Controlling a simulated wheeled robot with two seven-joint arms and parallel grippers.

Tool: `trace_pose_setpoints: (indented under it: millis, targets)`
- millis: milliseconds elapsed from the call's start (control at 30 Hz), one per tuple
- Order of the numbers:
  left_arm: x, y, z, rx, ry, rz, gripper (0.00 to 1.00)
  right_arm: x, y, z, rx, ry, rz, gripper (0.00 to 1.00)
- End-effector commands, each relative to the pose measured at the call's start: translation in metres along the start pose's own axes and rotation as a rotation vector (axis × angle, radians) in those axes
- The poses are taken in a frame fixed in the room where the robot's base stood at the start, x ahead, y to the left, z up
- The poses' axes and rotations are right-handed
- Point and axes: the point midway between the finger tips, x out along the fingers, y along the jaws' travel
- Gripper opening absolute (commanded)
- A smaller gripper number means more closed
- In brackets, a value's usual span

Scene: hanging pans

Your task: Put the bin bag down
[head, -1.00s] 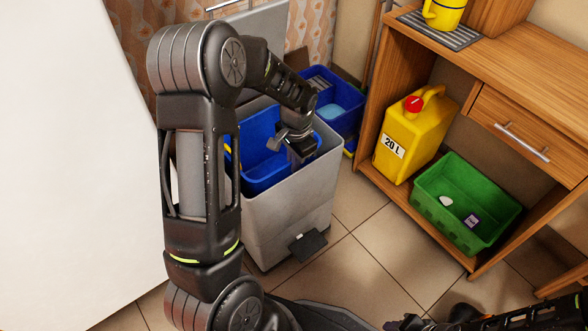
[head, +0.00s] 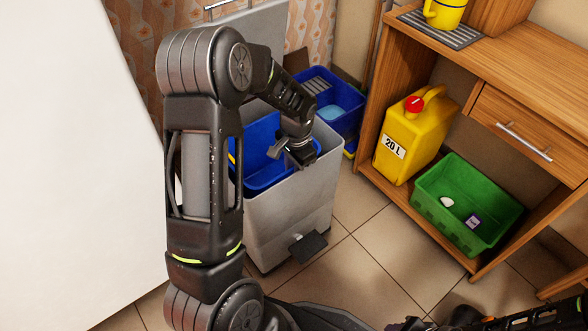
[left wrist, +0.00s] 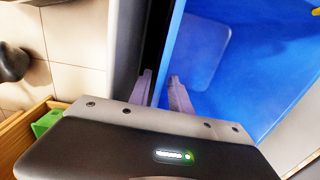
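I cannot make out a separate bin bag in either view. A blue inner container (head: 262,135) with a yellow bit at its left edge sits inside the grey bin (head: 290,215). My left gripper (head: 290,150) is low at the bin's right side, pointing down. In the left wrist view its fingers (left wrist: 161,90) are apart, one on each side of the rim of the blue container (left wrist: 225,85), with a dark gap beside the rim. My right gripper (head: 415,323) shows only partly at the bottom edge, and its fingers are unclear.
A second blue bin (head: 338,105) stands behind the grey bin. The wooden cabinet (head: 375,110) to the right holds a yellow canister (head: 410,140) and a green crate (head: 430,205). A white panel (head: 70,170) fills the left. Tiled floor (head: 375,255) is clear before the cabinet.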

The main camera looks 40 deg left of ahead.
Motion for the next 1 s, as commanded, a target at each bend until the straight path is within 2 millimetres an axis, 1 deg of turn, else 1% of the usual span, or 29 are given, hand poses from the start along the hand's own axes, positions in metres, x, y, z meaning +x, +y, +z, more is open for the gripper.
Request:
trace_pose_setpoints:
  millis: [133,267,367,700,800,900,1000]
  targets:
    - [-0.002,0.000,0.000,0.000,0.000,0.000,0.24,-0.001,-0.001,0.000,0.000,0.000,0.000,0.36]
    - [-0.010,0.000,-0.001,0.000,0.001,-0.001,0.24,-0.004,-0.002,0.001,-0.001,-0.002,-0.001,0.36]
    - [-0.024,-0.001,-0.001,0.000,0.003,-0.001,0.24,-0.009,-0.005,0.002,-0.003,-0.005,-0.002,0.36]
    - [-0.093,-0.001,-0.001,0.000,0.003,-0.001,0.24,-0.027,-0.016,0.008,-0.011,-0.020,-0.009,0.36]
    - [-0.109,0.000,-0.001,0.000,0.002,0.000,0.24,-0.031,-0.019,0.009,-0.013,-0.023,-0.011,0.36]
    - [-0.119,0.000,-0.001,0.000,0.002,0.000,0.24,-0.032,-0.020,0.010,-0.015,-0.025,-0.012,0.36]
    - [-0.123,0.000,0.000,0.000,0.001,0.000,0.24,-0.033,-0.020,0.011,-0.015,-0.026,-0.012,0.36]
